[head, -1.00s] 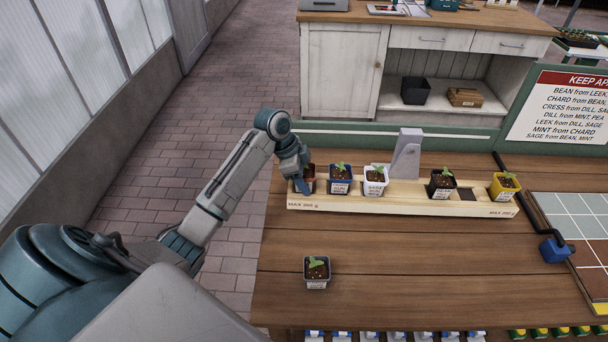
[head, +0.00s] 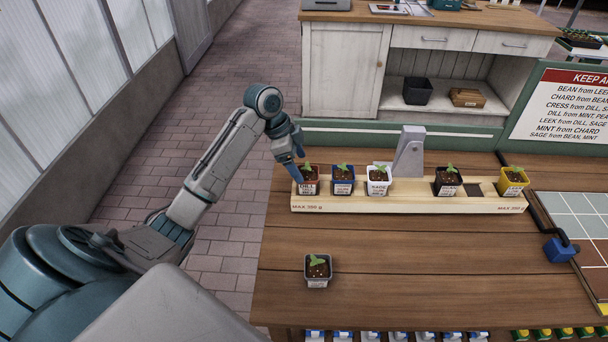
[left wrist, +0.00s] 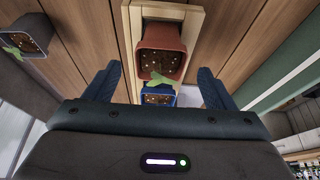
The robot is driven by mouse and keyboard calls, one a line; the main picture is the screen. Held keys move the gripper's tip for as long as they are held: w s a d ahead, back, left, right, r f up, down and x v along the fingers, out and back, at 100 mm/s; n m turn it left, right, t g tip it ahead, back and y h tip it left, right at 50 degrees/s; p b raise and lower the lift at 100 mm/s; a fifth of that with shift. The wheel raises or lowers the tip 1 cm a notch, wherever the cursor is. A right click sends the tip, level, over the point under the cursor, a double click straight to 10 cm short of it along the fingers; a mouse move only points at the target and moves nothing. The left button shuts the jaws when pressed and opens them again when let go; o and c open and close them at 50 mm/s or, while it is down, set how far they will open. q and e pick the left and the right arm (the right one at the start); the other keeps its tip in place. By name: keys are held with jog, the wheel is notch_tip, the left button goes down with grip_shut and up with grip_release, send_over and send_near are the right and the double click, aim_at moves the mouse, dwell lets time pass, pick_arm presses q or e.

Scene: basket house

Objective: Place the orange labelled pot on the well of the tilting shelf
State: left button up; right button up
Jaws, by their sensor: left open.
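The orange labelled pot (head: 308,181) with a seedling stands in the left end well of the wooden tilting shelf (head: 400,203). It also shows in the left wrist view as a terracotta-orange pot (left wrist: 163,48). My left gripper (head: 297,170) is open just above and to the left of this pot, apart from it. In the left wrist view its two blue fingers show below the pot and to either side. The shelf also holds a blue pot (head: 342,182), a white pot (head: 378,182), a black pot (head: 447,184) and a yellow pot (head: 513,183). An empty well (head: 475,189) lies between black and yellow.
A grey bracket (head: 409,152) rises at the shelf's middle. A dark grey pot (head: 318,272) stands alone on the table (head: 420,255) in front. A blue-ended crank (head: 558,250) and tiled panel lie at right. The middle foreground of the table is clear.

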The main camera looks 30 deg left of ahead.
pick_arm(q)
jog(key=b+v, duration=0.1)
jog(key=v, duration=0.5)
jog(key=shift+r, duration=0.25)
jog(key=shift+a+f, duration=0.1)
jog(key=shift+a, duration=0.05)
